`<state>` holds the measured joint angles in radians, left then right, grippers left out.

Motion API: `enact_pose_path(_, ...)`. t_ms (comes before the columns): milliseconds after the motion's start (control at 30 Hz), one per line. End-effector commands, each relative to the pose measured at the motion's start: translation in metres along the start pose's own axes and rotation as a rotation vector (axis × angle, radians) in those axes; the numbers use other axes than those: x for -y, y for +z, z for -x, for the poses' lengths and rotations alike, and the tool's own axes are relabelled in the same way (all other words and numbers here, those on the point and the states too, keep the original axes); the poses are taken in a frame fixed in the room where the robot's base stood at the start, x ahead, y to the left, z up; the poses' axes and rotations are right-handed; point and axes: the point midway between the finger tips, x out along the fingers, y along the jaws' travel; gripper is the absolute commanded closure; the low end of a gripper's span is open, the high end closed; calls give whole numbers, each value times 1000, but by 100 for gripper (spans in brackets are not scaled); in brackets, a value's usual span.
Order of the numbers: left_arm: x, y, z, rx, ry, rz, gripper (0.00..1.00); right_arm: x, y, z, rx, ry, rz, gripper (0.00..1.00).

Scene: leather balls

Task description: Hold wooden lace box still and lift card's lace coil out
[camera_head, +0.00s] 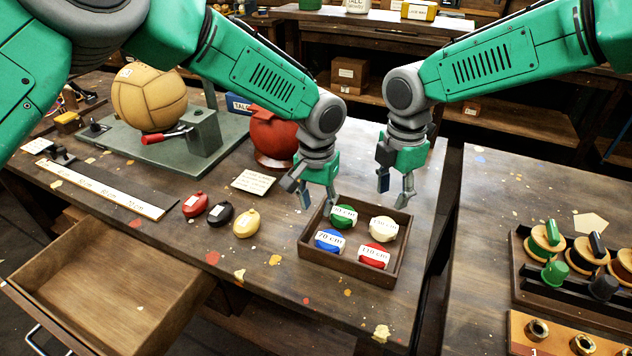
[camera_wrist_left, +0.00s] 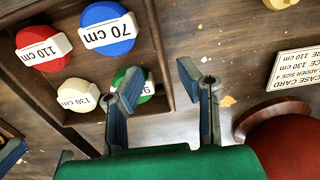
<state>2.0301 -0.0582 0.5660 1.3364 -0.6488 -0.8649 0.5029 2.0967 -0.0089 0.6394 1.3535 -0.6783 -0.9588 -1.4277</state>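The wooden lace box (camera_head: 341,265) sits on the bench; its wall also shows in the left wrist view (camera_wrist_left: 157,30). It holds a green coil (camera_head: 343,216), a cream coil marked 130 cm (camera_head: 383,230), a blue 70 cm coil (camera_head: 329,241) and a red 110 cm coil (camera_head: 374,257). My right gripper (camera_head: 394,192) is open above the box's back right.
A red ball (camera_head: 272,135) on a stand is close behind the left gripper. Red, black and yellow pieces (camera_head: 220,215) lie left of the box. An open drawer (camera_head: 110,290) juts out front left. A gap separates the right bench (camera_head: 480,220).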

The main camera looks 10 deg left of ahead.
Motion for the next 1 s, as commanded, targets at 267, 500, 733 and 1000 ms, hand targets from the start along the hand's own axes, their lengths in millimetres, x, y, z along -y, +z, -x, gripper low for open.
enact_pose_path(267, 0, 0, -39, 0, 1, 1, 69, 0, -1, 0, 0, 0, 1, 66)
enact_pose_path(500, 0, 0, -46, -1, 0, 1, 69, 0, 0, 0, 0, 0, 1, 66)
enact_pose_path(733, 0, 0, -46, -1, 0, 1, 87, 0, 0, 0, 0, 0, 0, 66)
enact_pose_path(1000, 0, 0, -46, -1, 0, 1, 100, 0, 0, 0, 0, 0, 0, 66)
